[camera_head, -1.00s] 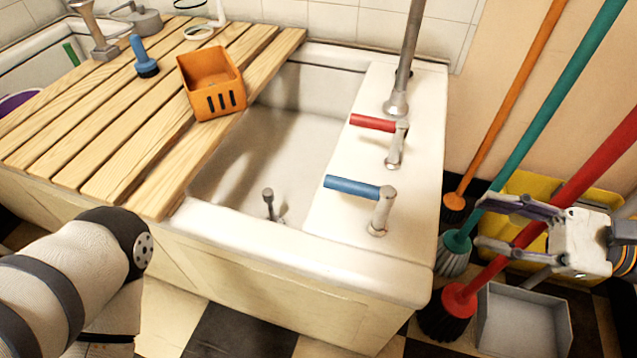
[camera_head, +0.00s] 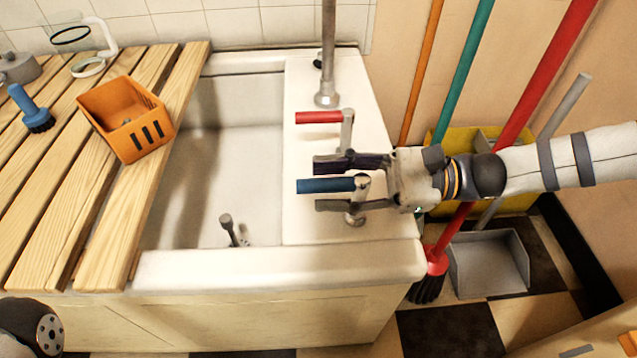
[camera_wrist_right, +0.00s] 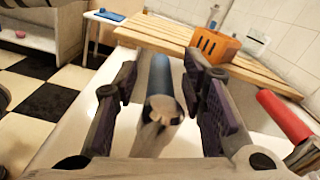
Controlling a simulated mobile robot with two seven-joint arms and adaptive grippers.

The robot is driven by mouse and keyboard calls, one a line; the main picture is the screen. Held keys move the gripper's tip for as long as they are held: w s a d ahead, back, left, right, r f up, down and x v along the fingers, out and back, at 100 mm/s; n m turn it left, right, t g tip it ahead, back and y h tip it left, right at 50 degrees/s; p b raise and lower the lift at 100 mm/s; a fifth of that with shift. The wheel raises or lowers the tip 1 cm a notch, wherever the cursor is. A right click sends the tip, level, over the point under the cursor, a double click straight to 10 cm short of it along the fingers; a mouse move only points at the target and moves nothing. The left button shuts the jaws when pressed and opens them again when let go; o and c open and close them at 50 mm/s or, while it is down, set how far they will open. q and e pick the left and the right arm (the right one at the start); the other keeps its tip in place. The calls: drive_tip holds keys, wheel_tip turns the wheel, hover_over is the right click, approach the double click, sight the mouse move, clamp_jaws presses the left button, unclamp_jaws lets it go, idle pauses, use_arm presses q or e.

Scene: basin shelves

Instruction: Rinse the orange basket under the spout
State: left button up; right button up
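The orange basket (camera_head: 127,118) sits on the wooden slats left of the basin (camera_head: 225,160); it also shows in the right wrist view (camera_wrist_right: 213,45). My right gripper (camera_head: 318,184) is open, with its fingers on either side of the blue tap handle (camera_head: 325,185). In the right wrist view the blue handle (camera_wrist_right: 160,78) lies between the two fingers, with a gap on both sides. The red tap handle (camera_head: 318,117) is just behind. A metal pipe (camera_head: 327,60) rises behind the handles; the spout's end is out of view. My left gripper is not in view; only part of my left arm shows.
A blue brush (camera_head: 32,110) stands on the slats (camera_head: 60,190). Orange, teal and red poles (camera_head: 545,75) lean at the right by a yellow bucket (camera_head: 510,198) and a grey dustpan (camera_head: 489,264).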

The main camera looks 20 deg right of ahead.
drive_tip(key=shift+x, duration=0.95)
clamp_jaws()
